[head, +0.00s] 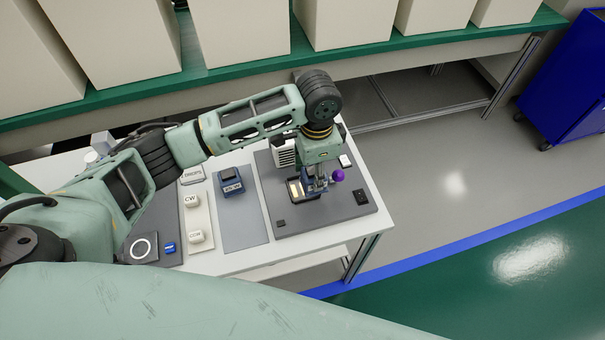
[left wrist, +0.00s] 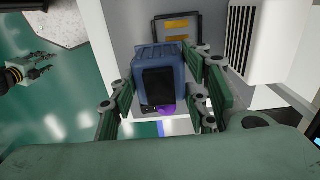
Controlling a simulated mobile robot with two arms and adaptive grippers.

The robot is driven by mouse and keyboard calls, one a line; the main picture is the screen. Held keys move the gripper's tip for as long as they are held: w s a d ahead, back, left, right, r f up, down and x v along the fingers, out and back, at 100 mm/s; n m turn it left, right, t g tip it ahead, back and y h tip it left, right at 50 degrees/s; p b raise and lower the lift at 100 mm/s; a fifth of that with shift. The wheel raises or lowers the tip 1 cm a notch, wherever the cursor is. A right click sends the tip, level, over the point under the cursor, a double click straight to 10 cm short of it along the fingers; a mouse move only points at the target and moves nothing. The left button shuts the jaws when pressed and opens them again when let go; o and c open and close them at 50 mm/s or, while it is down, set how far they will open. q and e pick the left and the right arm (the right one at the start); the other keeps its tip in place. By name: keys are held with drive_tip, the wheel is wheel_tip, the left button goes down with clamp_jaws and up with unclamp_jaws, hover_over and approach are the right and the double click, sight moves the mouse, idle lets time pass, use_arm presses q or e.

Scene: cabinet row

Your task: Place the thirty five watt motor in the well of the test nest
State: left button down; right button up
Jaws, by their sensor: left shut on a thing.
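My left gripper (head: 318,184) is over the dark grey plate of the test nest (head: 262,178) at the right of the table. In the left wrist view its fingers (left wrist: 162,95) are shut on a blue motor (left wrist: 152,62) with a black face. No wattage is readable on it. A dark frame with yellow marks (left wrist: 177,38), apparently the nest's well, lies just beyond the motor; the motor appears outside it. In the head view, yellow pads (head: 295,188) show beside the gripper. My right gripper (left wrist: 38,70) shows small in the left wrist view; its opening is unclear.
Another blue motor (head: 230,184) stands on a grey mat (head: 243,230). White blocks marked CW (head: 191,201) and CCW (head: 196,236) are further left. A purple ball (head: 337,175) is beside the gripper. A white finned block (head: 285,152) stands behind the well.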

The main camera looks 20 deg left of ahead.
sight(303, 168)
use_arm(q)
drive_tip(key=shift+w+a+f, duration=0.4)
drive_tip(key=shift+a, duration=0.25)
drive_tip(key=shift+w+a+f, duration=0.35)
drive_tip(key=shift+a+f, duration=0.05)
drive_tip(key=shift+a, duration=0.2)
drive_tip(key=shift+w+a+f, duration=0.2)
drive_tip(key=shift+a+f, duration=0.2)
drive_tip(key=shift+a, duration=0.05)
wheel_tip(303, 168, down, 4)
drive_tip(key=shift+r+p, duration=0.15)
drive_tip(key=shift+p, duration=0.5)
use_arm(e)
drive_tip(key=shift+a+r, duration=0.45)
drive_tip(key=shift+r, duration=0.35)
use_arm(q)
drive_tip(key=shift+f, duration=0.2)
drive_tip(key=c, duration=1)
unclamp_jaws()
use_arm(e)
drive_tip(key=shift+w, duration=0.1)
use_arm(q)
wheel_tip(303, 168, up, 12)
drive_tip(key=shift+r+b, duration=0.1)
drive_tip(key=shift+b, duration=0.9)
use_arm(e)
drive_tip(key=shift+a+f, duration=0.2)
drive_tip(key=shift+f, duration=0.8)
